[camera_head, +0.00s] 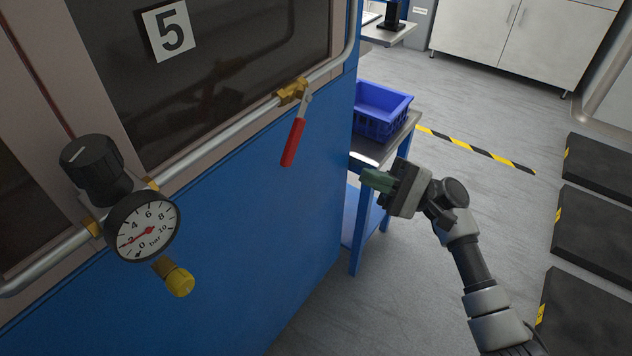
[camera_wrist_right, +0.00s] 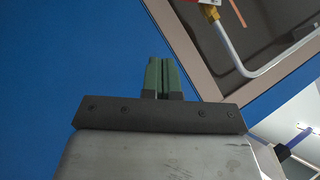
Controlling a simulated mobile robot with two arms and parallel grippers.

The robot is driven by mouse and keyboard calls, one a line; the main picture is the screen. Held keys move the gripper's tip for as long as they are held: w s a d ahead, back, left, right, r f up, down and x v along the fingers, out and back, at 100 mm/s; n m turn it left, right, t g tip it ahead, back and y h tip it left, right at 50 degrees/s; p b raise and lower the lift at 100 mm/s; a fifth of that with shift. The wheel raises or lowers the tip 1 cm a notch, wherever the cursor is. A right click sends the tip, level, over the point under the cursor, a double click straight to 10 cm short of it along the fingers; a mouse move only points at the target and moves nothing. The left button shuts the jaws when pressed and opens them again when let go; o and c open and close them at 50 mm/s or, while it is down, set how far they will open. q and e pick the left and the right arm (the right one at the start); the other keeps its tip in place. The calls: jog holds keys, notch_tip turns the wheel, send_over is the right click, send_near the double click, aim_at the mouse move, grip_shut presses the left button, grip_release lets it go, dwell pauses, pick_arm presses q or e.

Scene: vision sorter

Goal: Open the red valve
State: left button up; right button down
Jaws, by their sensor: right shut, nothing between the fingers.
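The red valve handle (camera_head: 293,142) hangs down, tilted, from a brass valve body (camera_head: 291,92) on the metal pipe (camera_head: 240,122) along the blue machine. In the right wrist view, a brass fitting (camera_wrist_right: 209,12) on the pipe shows at the top, with a bit of red at the top edge. My right gripper (camera_head: 368,178) is shut and empty, with green fingers together. It is to the right of and lower in the picture than the handle, apart from it. The shut fingers (camera_wrist_right: 162,76) also show in the right wrist view against the blue panel. My left gripper is out of view.
A pressure gauge (camera_head: 142,226) with a black knob (camera_head: 91,168) and a yellow cap (camera_head: 179,282) sits on the pipe at left. A blue crate (camera_head: 379,115) stands on a side table (camera_head: 366,155) behind my right gripper. Dark mats (camera_head: 598,230) lie at right; open floor lies between.

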aim_at(297, 129)
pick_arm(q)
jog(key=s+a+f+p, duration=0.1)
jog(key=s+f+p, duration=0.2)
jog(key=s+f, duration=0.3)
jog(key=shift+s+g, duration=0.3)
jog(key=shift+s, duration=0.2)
pick_arm(e)
jog(key=s+r+x, duration=0.1)
jog(key=s+x, duration=0.1)
jog(key=x, duration=1)
jog(key=shift+s+r, duration=0.25)
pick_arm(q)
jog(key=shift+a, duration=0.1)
